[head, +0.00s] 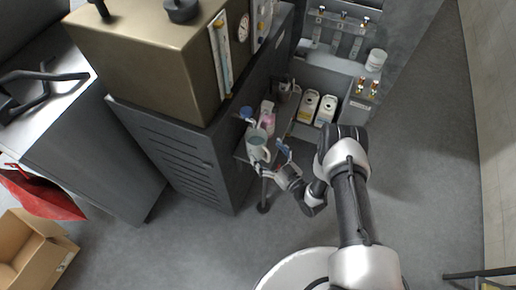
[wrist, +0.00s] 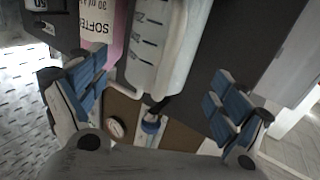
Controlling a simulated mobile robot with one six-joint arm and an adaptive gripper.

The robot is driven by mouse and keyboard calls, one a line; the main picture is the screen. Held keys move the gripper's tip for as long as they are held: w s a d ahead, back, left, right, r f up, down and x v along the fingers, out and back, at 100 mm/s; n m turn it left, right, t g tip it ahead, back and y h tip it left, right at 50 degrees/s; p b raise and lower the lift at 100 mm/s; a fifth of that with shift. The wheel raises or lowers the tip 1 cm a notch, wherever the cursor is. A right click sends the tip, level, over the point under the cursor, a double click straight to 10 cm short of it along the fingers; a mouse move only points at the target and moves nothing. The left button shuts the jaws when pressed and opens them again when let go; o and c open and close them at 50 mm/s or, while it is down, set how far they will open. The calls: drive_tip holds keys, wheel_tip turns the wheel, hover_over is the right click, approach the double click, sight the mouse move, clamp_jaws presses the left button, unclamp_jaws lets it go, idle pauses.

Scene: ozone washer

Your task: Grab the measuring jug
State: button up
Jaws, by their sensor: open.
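The measuring jug (head: 258,146) is pale and translucent and stands on a small shelf at the side of the dark cabinet. In the wrist view the jug (wrist: 165,42) shows dark graduation marks and fills the top middle, ahead of my gripper (wrist: 152,100). The blue-padded fingers are spread apart, one to the left and one to the right of the jug's line. In the head view my gripper (head: 272,162) is at the jug's near side. I cannot tell whether a finger touches it.
A pink softener bottle (wrist: 115,32) stands close beside the jug; it also shows in the head view (head: 267,116). A blue-capped item (head: 246,113) is close by. Two white containers (head: 318,107) stand to the right. The dark cabinet (head: 180,145) is left; floor (head: 430,150) is clear right.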

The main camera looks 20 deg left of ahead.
drive_tip(key=shift+b+x, duration=0.5)
drive_tip(key=shift+x, duration=2.25)
drive_tip(key=shift+f, duration=0.1)
drive_tip(key=shift+d, duration=0.1)
drive_tip(key=shift+c, duration=0.2)
drive_tip(key=c, duration=1.2)
drive_tip(key=shift+o, duration=0.2)
drive_tip(key=shift+r, duration=0.65)
drive_tip(key=shift+d+r+p, duration=0.1)
drive_tip(key=shift+r+p, duration=0.1)
drive_tip(key=shift+p, duration=0.15)
drive_tip(key=p+v, duration=0.2)
drive_tip(key=v, duration=1.5)
drive_tip(key=shift+s+d, duration=0.15)
drive_tip(key=shift+s, duration=0.15)
